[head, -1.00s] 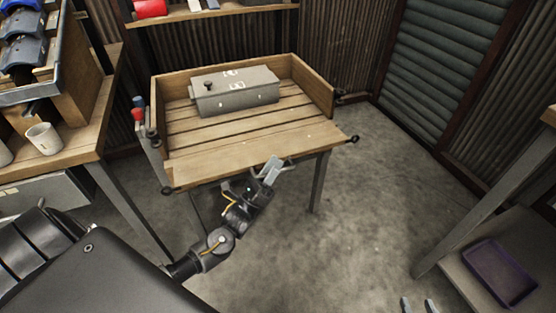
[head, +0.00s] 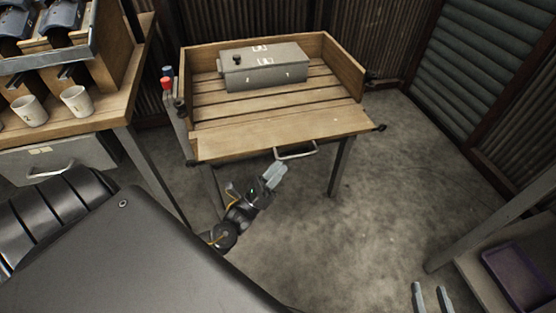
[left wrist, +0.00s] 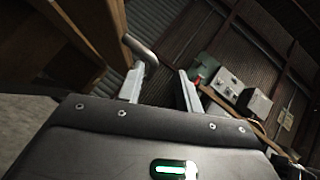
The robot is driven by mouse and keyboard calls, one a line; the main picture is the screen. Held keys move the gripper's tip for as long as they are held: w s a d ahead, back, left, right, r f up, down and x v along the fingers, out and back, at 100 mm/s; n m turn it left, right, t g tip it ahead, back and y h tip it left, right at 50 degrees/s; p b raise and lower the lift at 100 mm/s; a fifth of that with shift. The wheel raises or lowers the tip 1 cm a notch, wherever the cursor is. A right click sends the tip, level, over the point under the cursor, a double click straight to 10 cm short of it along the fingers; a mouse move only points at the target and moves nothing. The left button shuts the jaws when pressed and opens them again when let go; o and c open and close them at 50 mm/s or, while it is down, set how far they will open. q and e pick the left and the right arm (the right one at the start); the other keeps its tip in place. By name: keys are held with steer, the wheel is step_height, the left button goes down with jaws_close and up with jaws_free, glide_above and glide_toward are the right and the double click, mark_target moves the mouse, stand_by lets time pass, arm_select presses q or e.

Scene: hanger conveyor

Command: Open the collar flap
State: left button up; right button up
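A wooden collar stands around a slatted deck, with back and side walls upright. Its front flap (head: 285,135) lies folded outward, roughly level with the slats. A grey handle (head: 297,152) shows below the flap's front edge and also in the left wrist view (left wrist: 139,48). My left gripper (head: 275,173) is below and to the left of the handle in the head view. Its fingers (left wrist: 160,90) are apart with nothing between them, and the handle bar is beyond the left one. My right gripper (head: 432,297) is at the bottom right, fingers apart and empty.
A grey metal box (head: 263,68) sits on the deck. A bench with white mugs (head: 76,101) is at the left. A shelf with a purple tray (head: 515,278) is at the right. The concrete floor (head: 370,210) between is clear.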

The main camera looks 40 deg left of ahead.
arm_select(q)
steer(key=w+a+b+v, duration=0.1)
steer(key=b+v, duration=0.4)
steer(key=v, duration=0.7)
steer(key=shift+a+f, duration=0.3)
steer(key=shift+f, duration=0.05)
stand_by(0.4)
